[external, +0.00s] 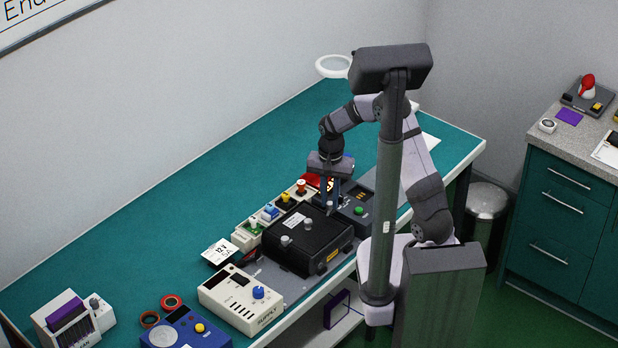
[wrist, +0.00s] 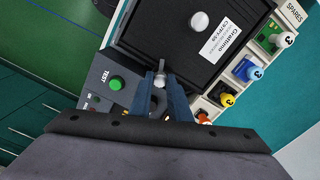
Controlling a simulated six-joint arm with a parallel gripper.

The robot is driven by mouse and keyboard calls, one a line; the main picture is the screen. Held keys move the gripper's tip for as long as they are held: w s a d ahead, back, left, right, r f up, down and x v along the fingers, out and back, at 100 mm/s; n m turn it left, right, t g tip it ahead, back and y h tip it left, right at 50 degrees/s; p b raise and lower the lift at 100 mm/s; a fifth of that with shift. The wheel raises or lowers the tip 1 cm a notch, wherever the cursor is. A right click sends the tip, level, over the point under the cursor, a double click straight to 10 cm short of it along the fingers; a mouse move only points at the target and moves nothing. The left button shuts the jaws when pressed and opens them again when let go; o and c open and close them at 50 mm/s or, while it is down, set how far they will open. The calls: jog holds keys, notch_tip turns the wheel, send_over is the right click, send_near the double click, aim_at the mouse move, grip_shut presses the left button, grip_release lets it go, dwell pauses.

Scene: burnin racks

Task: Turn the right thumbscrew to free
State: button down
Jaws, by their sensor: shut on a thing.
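The black unit (external: 300,255) stands near the front edge of the bench, with several silver knobs in a line on top. The right thumbscrew (wrist: 160,78) is a small silver piece at the unit's edge, showing at my fingertips in the wrist view. My gripper (external: 331,207) points down at the right end of the unit; in the wrist view its blue fingers (wrist: 161,88) are shut on this thumbscrew. The left thumbscrew (external: 286,240) stands free at the other end. The right thumbscrew's exact turn angle cannot be told.
A grey test panel with a green button (wrist: 117,83) adjoins the unit on the right. A spares strip (wrist: 222,90) with coloured knobs runs behind it. A cream supply box (external: 241,300) stands to the left.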

aim_at(330, 203)
jog(key=n, duration=0.6)
jog(key=shift+n, duration=0.3)
jog(key=n, duration=0.5)
jog(key=shift+n, duration=0.3)
jog(key=c, duration=1.7)
grip_release()
jog(key=shift+o, duration=0.2)
jog(key=shift+r+b, duration=0.95)
jog(key=shift+r, duration=2.8)
